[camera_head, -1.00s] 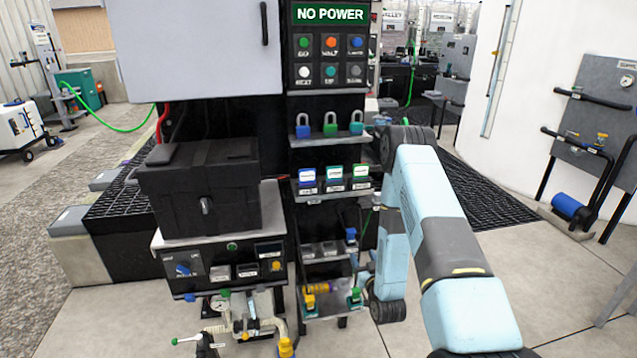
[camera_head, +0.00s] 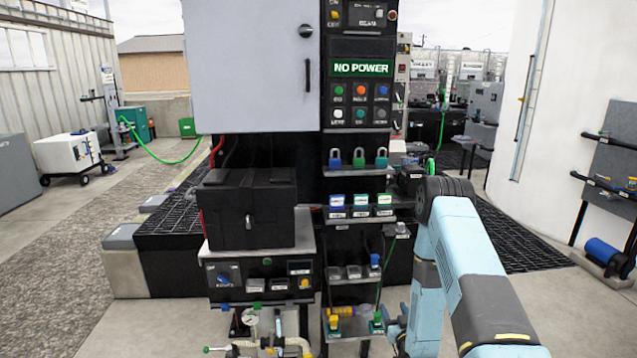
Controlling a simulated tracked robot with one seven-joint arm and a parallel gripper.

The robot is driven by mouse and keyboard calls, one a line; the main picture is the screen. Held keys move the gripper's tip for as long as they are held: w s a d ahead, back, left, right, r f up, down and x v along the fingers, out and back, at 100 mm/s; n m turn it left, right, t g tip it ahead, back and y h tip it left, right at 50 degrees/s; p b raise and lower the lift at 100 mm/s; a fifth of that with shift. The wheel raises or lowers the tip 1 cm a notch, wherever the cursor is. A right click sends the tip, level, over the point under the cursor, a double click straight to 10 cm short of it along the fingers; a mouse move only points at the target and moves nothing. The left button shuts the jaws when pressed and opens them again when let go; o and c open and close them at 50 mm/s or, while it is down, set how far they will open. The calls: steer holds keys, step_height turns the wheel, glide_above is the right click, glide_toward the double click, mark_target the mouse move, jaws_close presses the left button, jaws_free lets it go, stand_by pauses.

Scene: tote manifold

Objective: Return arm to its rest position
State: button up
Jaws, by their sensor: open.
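My blue and grey arm (camera_head: 480,275) comes in from the bottom right. It rises to a dark elbow joint (camera_head: 445,193) and folds down along a lower link (camera_head: 427,300). My gripper (camera_head: 393,328) shows only as a small part left of that link, beside the lower shelf; its fingers are small and hard to make out. It is open, and I see nothing held in it. The arm stands in front of and to the right of the cabinet's shelves.
A control cabinet (camera_head: 255,70) with a "NO POWER" display (camera_head: 361,67) stands ahead. Three padlocks (camera_head: 357,158) sit on a shelf below it. A black tote (camera_head: 248,210) rests on a bench at left. A white cart (camera_head: 75,153) stands far left; floor (camera_head: 60,300) at lower left is clear.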

steer(key=w+r+n+g, duration=0.1)
steer(key=w+r+g, duration=0.35)
steer(key=r, duration=1.05)
step_height(320, 180, up, 15)
steer(key=s+g+h, duration=0.1)
steer(key=s+g, duration=0.1)
steer(key=s, duration=0.1)
steer(key=s+r+m+g+h, duration=0.1)
steer(key=s+r+g, duration=0.2)
steer(key=s+r, duration=1.15)
steer(key=s+r+m+g, duration=0.1)
steer(key=s+r+g, duration=0.1)
steer(key=s, duration=1.9)
steer(key=shift+s+a+r+g, duration=0.25)
steer(key=shift+s+a+g, duration=0.05)
steer(key=shift+g, duration=0.15)
